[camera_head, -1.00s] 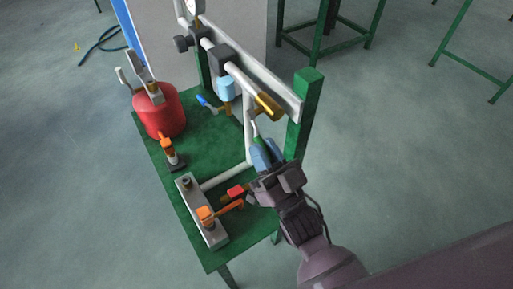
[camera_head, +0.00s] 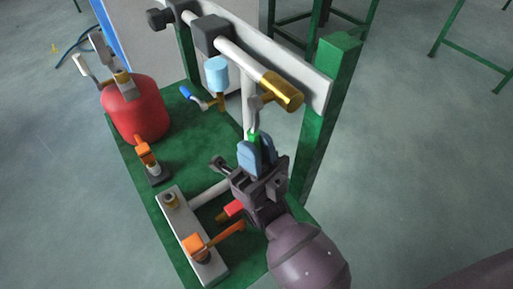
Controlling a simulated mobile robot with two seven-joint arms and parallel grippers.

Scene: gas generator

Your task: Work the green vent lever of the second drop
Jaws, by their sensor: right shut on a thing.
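The green vent lever (camera_head: 253,135) shows as a small bright green piece below a grey stem, under the brass fitting (camera_head: 282,91) at the near end of the raised pipe. My right gripper (camera_head: 256,152) comes up from the lower right. Its blue fingertips are shut on the green lever, one on each side, and cover most of it. A white vertical pipe (camera_head: 248,98) runs down just behind it. My left gripper is not in view.
A light blue cylinder (camera_head: 217,76) with a blue handle (camera_head: 186,91) hangs farther along the pipe. A red tank (camera_head: 136,110), orange-handled valves (camera_head: 216,240) and a green post (camera_head: 328,110) stand close around the green bench (camera_head: 185,129).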

